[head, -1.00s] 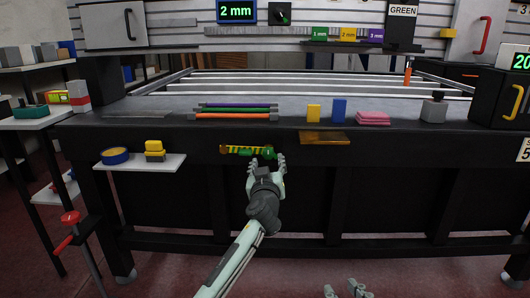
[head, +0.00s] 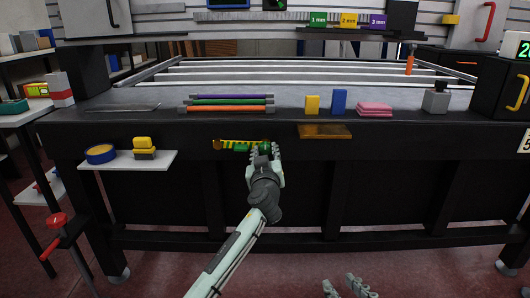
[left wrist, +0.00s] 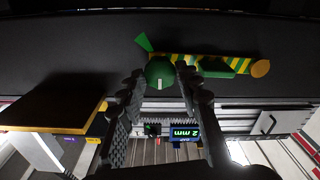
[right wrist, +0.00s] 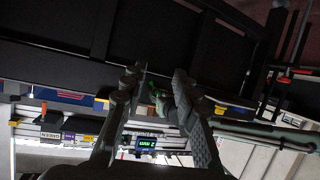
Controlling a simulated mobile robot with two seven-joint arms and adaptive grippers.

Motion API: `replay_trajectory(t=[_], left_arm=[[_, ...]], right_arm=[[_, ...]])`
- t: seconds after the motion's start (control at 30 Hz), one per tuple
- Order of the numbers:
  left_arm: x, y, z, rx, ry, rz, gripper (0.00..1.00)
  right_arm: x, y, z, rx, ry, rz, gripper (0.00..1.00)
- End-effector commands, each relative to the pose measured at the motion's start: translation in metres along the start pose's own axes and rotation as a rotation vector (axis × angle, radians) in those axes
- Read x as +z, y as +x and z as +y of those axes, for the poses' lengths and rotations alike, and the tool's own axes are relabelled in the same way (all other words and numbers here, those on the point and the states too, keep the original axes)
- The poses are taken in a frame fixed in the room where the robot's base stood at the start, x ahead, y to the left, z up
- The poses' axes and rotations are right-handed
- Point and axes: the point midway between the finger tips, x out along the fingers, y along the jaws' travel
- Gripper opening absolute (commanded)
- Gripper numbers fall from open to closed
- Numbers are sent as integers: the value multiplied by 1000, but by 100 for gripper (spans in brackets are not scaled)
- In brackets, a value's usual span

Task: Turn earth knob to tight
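The round green earth knob (left wrist: 160,73) with a white mark shows in the left wrist view, beside a yellow-and-green striped bar (left wrist: 205,62). The white mark points down in that picture, and a green wedge (left wrist: 143,42) stands above the knob. The striped bar (head: 238,143) is on the table's front face in the head view. My left gripper (head: 264,150) is at the bar's right end, mostly covering the knob. Its fingers (left wrist: 160,80) are spread on either side of the knob; contact is unclear. My right gripper (head: 345,284) is low in front of the table, open and empty.
A brown-yellow ledge (head: 325,131) juts out just right of the knob. A white shelf (head: 128,163) with a blue-rimmed round item and yellow blocks is to the left. Coloured bars (head: 230,103) and small blocks lie on the tabletop above. The front face below is clear.

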Motion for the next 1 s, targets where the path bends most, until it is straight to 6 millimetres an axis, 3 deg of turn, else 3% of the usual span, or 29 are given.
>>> replay_trajectory(t=[0.03,0.2,0.57,1.0], left_arm=[[0,0,0,0,0,0,24],[0,0,0,0,0,0,3],[0,0,0,0,58,0,3],[0,0,1,0,402,1,3]], right_arm=[[0,0,0,0,0,0,29],[0,0,0,0,0,0,29],[-2,0,-1,-3,0,15,29],[-19,0,-12,-27,7,93,29]])
